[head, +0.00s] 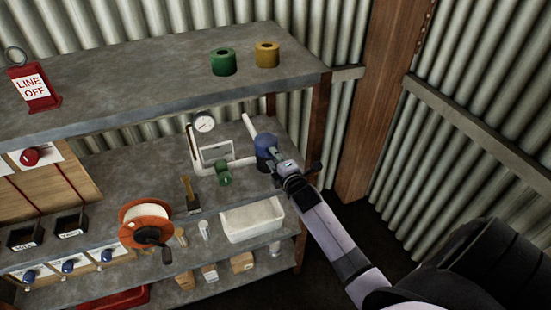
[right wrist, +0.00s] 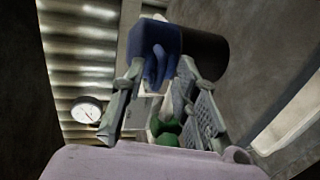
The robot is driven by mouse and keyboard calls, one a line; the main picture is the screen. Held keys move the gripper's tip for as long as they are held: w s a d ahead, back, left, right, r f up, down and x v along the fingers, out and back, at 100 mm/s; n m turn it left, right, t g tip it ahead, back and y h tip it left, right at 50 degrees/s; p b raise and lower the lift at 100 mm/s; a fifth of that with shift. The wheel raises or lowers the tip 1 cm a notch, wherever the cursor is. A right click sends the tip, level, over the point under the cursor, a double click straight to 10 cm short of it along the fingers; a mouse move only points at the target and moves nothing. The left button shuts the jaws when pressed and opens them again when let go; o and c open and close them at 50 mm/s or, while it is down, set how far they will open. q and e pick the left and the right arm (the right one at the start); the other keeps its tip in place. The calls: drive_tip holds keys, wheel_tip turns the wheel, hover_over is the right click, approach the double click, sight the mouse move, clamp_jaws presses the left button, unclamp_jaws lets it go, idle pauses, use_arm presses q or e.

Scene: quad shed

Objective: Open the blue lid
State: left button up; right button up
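The blue lid (head: 265,142) sits on the white pipework on the middle shelf and looks closed. My right gripper (head: 277,160) reaches it from the front right. In the right wrist view the blue lid (right wrist: 154,42) with its curved tab lies just beyond my right fingertips (right wrist: 161,68). The two fingers stand apart, one at each side of the tab, with nothing clearly clamped. I cannot tell whether they touch the lid. My left gripper is in neither view.
A green valve part (head: 224,173) is close left of the lid, with a pressure gauge (head: 204,122) behind. A white tray (head: 252,219) and an orange reel (head: 146,222) stand in front. The upper shelf (head: 150,75) overhangs, carrying green and yellow rings. A wooden post (head: 380,100) stands right.

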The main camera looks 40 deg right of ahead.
drive_tip(key=shift+c, duration=0.2)
clamp_jaws()
idle(0.6)
